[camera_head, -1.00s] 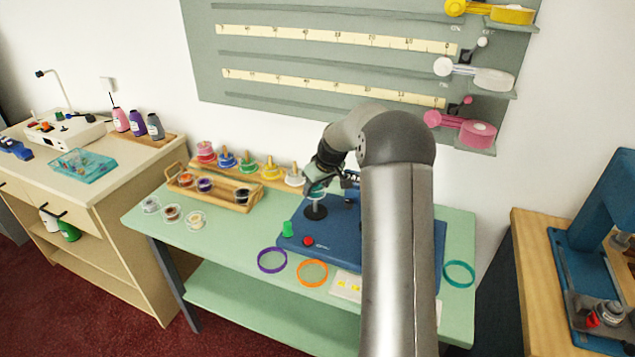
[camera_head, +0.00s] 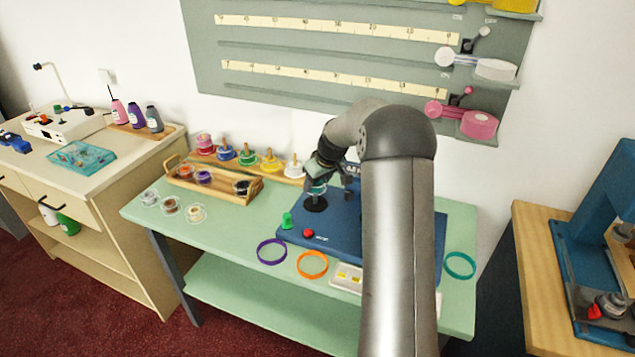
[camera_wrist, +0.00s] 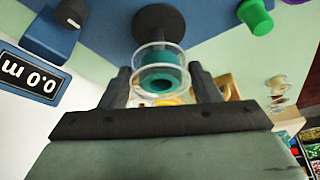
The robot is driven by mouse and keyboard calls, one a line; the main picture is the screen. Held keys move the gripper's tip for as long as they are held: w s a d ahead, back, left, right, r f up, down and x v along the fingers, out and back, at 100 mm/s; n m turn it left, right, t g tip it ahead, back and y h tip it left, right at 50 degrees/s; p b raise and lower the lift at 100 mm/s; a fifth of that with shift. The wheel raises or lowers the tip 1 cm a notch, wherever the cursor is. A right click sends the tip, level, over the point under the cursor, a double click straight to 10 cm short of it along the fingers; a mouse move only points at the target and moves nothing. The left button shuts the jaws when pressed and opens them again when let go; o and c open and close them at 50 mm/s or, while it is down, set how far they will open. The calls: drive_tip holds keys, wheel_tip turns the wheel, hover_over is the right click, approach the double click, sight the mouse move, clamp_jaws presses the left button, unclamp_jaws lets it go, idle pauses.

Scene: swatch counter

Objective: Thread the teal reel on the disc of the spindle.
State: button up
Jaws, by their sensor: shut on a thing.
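The teal reel (camera_wrist: 162,72) has clear flanges and a teal core. It is between the two fingers of my gripper (camera_wrist: 160,88), which is shut on it. In the head view my gripper (camera_head: 318,180) is over the spindle, with the reel (camera_head: 317,188) at its tips. The spindle's black disc (camera_head: 314,205) is on the blue machine, below the reel; it also shows past the reel in the wrist view (camera_wrist: 158,22). The reel looks close to the disc, in line with it. I cannot tell whether they touch or a pin is in its bore.
The blue machine (camera_head: 335,220) has a green knob (camera_head: 287,220) and a red button (camera_head: 308,233). Purple (camera_head: 271,251), orange (camera_head: 312,264) and teal (camera_head: 460,265) rings lie on the green counter (camera_head: 240,235). A wooden tray (camera_head: 212,192) of reels stands left of the machine.

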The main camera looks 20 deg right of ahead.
drive_tip(key=shift+f, duration=0.25)
idle(0.3)
drive_tip(key=shift+f+b, duration=1)
drive_tip(key=shift+f, duration=0.05)
drive_tip(key=o, duration=1)
drive_tip(key=shift+o, duration=0.2)
drive_tip(key=shift+r, duration=0.1)
wheel_tip(320, 180, up, 7)
drive_tip(key=p, duration=0.3)
